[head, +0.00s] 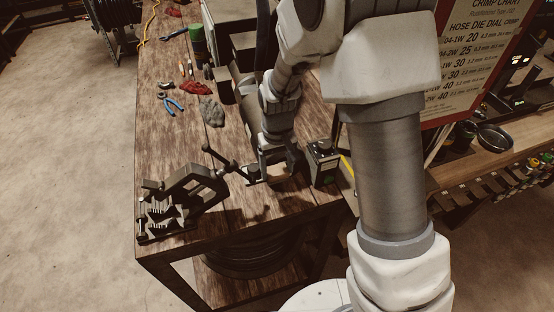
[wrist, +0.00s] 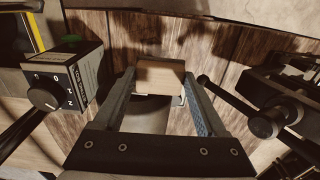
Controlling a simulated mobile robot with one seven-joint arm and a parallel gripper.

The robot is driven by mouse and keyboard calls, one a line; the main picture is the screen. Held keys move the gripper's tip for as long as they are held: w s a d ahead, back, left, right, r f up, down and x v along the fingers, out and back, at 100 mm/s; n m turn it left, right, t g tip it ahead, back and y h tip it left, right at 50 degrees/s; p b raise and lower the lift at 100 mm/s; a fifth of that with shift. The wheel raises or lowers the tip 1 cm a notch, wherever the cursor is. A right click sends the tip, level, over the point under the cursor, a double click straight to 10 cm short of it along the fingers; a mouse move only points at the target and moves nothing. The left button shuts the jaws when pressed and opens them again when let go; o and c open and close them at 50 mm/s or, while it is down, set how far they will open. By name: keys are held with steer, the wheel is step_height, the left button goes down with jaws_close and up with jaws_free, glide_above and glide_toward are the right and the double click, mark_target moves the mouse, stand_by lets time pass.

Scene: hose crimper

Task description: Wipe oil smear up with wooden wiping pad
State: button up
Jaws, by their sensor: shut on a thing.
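My gripper (wrist: 160,90) is shut on the wooden wiping pad (wrist: 160,73), a pale tan block between the fingertips in the wrist view. In the head view my gripper (head: 272,172) is low over the near part of the wooden workbench (head: 160,120). The pad looks close to the bench top, but I cannot tell whether it touches. A dark patch (wrist: 150,35) shows on the planks beyond the pad; I cannot tell whether it is the oil smear or a shadow. The smear is not clearly seen in the head view.
A dark vise (head: 182,203) with a bar handle stands left of my gripper, and it shows in the wrist view (wrist: 285,95). A dial box (head: 323,162) stands close on the right.

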steer(key=shift+s, duration=0.1)
stand_by(0.3)
steer(key=shift+f+b, duration=0.3)
steer(key=shift+b, duration=0.15)
step_height(320, 180, down, 9)
steer(key=b, duration=0.7)
steer(key=shift+r, duration=0.1)
steer(key=shift+f+b, duration=0.3)
steer(key=shift+b, duration=0.05)
steer(key=shift+w+a, duration=0.1)
steer(key=shift+w, duration=0.2)
steer(key=shift+w, duration=0.2)
steer(key=shift+w+d+b, duration=0.1)
steer(key=shift+w+d, duration=0.15)
steer(key=shift+d, duration=0.7)
steer(key=shift+w+d+b, duration=0.15)
steer(key=shift+w+d, duration=0.05)
steer(key=shift+d, duration=0.7)
steer(key=shift+w+d+b, duration=0.1)
steer(key=shift+w+d, duration=0.15)
steer(key=shift+d, duration=0.7)
steer(key=shift+a, duration=0.1)
